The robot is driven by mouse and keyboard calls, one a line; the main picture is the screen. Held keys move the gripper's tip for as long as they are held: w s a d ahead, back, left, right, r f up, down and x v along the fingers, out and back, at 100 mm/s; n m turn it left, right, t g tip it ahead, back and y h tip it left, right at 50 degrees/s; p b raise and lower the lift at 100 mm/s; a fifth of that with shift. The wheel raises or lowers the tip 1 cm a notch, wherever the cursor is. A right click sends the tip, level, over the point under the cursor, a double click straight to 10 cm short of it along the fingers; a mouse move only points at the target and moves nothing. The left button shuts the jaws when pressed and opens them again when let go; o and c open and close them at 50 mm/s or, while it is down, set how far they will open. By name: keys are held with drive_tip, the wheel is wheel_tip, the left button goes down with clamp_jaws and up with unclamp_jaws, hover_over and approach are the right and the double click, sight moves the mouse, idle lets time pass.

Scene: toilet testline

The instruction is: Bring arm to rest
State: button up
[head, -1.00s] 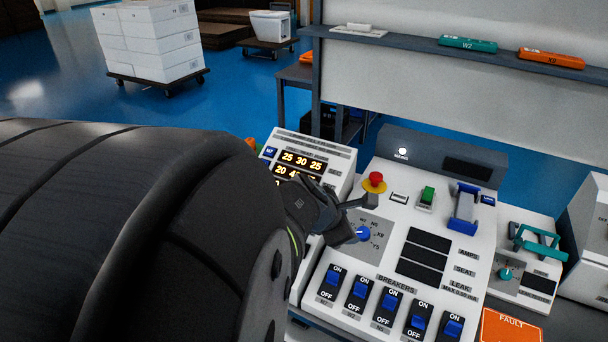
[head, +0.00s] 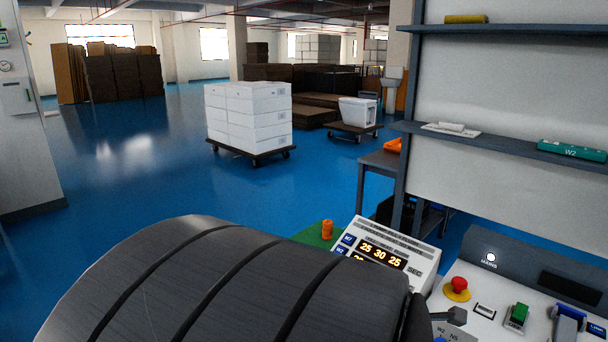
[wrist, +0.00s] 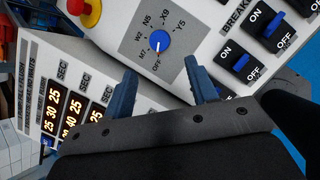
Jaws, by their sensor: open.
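My gripper (wrist: 163,92) shows in the wrist view with its two fingers apart and nothing between them. It is above the white control panel, just short of the blue rotary knob (wrist: 162,46), whose pointer is near the OFF mark. I see a gap between the fingertips and the knob, but its depth is hard to judge.
The panel carries a red stop button (head: 459,285), a green switch (head: 518,314) and blue breakers (wrist: 241,62). A timer display box (head: 384,252) stands at its left. A shelf (head: 500,143) is above. Open blue floor with a trolley of white boxes (head: 248,115) lies beyond.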

drive_tip(key=shift+x, duration=4.65)
drive_tip(key=v, duration=1.2)
drive_tip(key=x, duration=1.2)
drive_tip(key=shift+w+f, duration=0.1)
drive_tip(key=shift+f, duration=0.05)
drive_tip(key=shift+w+m+g, duration=0.1)
drive_tip(key=shift+m+g, duration=0.2)
drive_tip(key=shift+m, duration=0.8)
drive_tip(key=m, duration=0.2)
drive_tip(key=m+g, duration=0.1)
drive_tip(key=m, duration=0.2)
drive_tip(key=shift+w+r+m+g+y, duration=0.2)
drive_tip(key=shift+r+m+g+y, duration=0.1)
drive_tip(key=shift+m+g, duration=0.1)
drive_tip(key=m, duration=0.4)
drive_tip(key=shift+d+g+y, duration=0.1)
drive_tip(key=shift+g+y, duration=0.3)
drive_tip(key=m+y, duration=0.1)
drive_tip(key=m, duration=0.3)
drive_tip(key=shift+w+d+g, duration=0.1)
drive_tip(key=shift+g, duration=0.2)
